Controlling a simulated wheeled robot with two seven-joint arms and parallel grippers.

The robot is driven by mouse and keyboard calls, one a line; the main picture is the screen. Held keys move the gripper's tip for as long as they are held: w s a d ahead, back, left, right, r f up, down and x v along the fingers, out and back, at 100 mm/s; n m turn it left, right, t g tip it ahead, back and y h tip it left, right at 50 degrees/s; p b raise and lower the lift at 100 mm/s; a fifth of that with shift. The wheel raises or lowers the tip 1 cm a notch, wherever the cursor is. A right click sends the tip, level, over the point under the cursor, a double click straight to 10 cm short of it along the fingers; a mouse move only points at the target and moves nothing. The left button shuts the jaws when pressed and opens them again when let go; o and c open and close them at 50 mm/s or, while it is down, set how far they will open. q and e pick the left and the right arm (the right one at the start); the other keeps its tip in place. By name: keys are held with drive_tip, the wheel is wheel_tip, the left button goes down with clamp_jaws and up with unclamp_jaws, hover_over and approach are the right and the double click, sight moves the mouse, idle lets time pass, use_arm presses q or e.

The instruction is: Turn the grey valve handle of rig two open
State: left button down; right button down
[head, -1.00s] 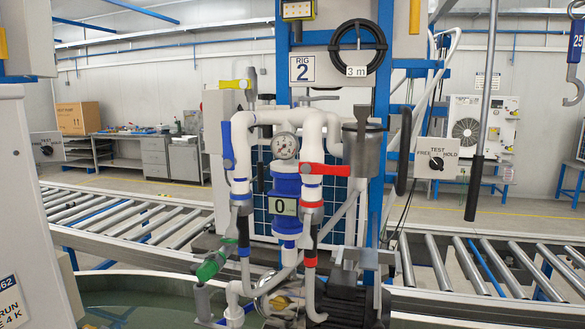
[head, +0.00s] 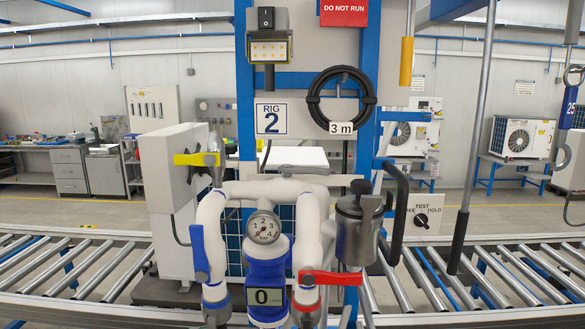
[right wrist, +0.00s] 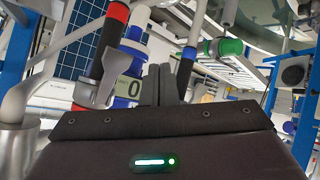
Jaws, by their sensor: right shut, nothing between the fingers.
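Rig two carries its number plate (head: 271,118). I cannot tell whether that piece is the grey handle. My right gripper (right wrist: 160,84) is shut and empty, with the pump's 0 display (right wrist: 126,89) behind it. My left gripper is not in view.
A pressure gauge (head: 263,227) sits between the pipes, and a metal canister (head: 355,225) stands to their right. A hanging grey pole (head: 473,150) is further right. A test switch box (head: 421,216) is on the right.

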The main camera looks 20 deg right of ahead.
drive_tip(key=a+r+n+t+y, duration=0.25)
drive_tip(key=a+r+n, duration=0.2)
drive_tip(key=r, duration=0.35)
drive_tip(key=a+r+n+t+y, duration=0.25)
drive_tip(key=r+n, duration=0.25)
drive_tip(key=r, duration=0.4)
drive_tip(key=n+t+h+b, duration=0.2)
drive_tip(key=n+h+b, duration=0.1)
drive_tip(key=h+b, duration=0.2)
approach(310, 202)
drive_tip(key=w+r, duration=0.2)
drive_tip(key=w, duration=0.7)
drive_tip(key=w+a, duration=0.1)
drive_tip(key=shift+w+r+m, duration=0.15)
drive_tip(key=shift+r+m, duration=0.1)
drive_tip(key=shift+w+d+r, duration=0.1)
drive_tip(key=shift+w+d, duration=0.65)
drive_tip(key=shift+d, duration=0.05)
drive_tip(key=shift+w+d+p, duration=0.35)
drive_tip(key=shift+w+d, duration=0.05)
drive_tip(key=shift+d, duration=0.1)
drive_tip(key=shift+w, duration=0.3)
